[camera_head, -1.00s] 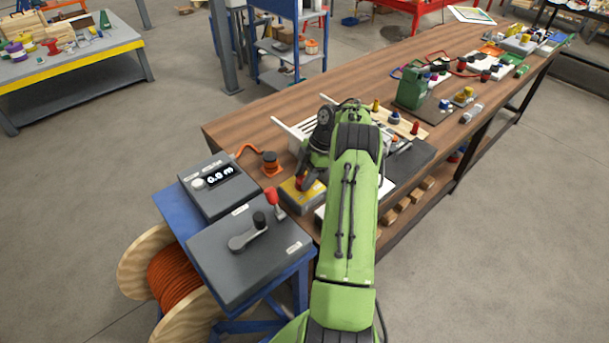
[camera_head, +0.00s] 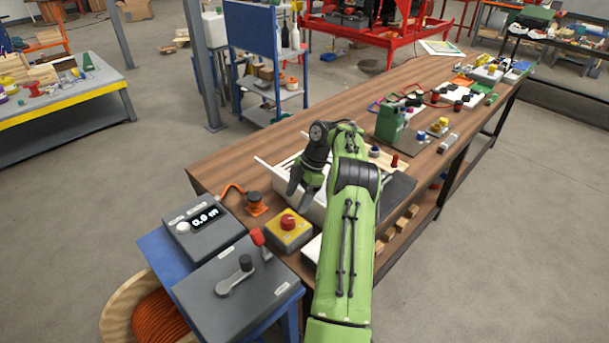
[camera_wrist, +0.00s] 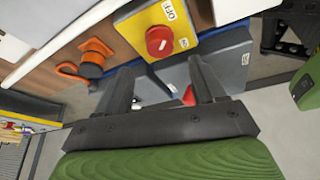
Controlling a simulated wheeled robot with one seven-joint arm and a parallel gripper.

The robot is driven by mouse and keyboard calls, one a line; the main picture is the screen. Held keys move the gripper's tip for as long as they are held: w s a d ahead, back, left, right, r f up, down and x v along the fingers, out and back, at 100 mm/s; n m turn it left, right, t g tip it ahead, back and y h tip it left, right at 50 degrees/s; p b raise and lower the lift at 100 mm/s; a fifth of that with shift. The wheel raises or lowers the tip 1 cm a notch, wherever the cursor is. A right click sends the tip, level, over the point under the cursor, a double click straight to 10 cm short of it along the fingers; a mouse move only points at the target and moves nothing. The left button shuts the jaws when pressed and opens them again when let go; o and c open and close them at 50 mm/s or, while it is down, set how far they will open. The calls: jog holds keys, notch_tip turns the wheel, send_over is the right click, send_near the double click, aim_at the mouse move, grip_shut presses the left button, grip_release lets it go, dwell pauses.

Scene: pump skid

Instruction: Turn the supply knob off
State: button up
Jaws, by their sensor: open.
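The red supply knob (camera_head: 288,221) sits on top of a yellow-topped grey box (camera_head: 278,240) at the near left end of the wooden bench. In the wrist view the red knob (camera_wrist: 158,41) shows a small pale mark, with an OFF label and an ON label beside it on the yellow face. I cannot tell for sure which label the mark points to. My gripper (camera_head: 303,190) is above and beyond the box, apart from the knob. In the wrist view my gripper (camera_wrist: 160,75) is open, with nothing between its fingers.
A grey box with a red-tipped lever and a crank (camera_head: 238,280) and a grey display box (camera_head: 203,222) stand on a blue stand, left of the knob. An orange cable connector (camera_head: 254,203) is close behind the knob's box.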

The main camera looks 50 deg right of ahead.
jog(key=p+v, duration=0.3)
jog(key=v, duration=0.5)
jog(key=shift+r, duration=0.2)
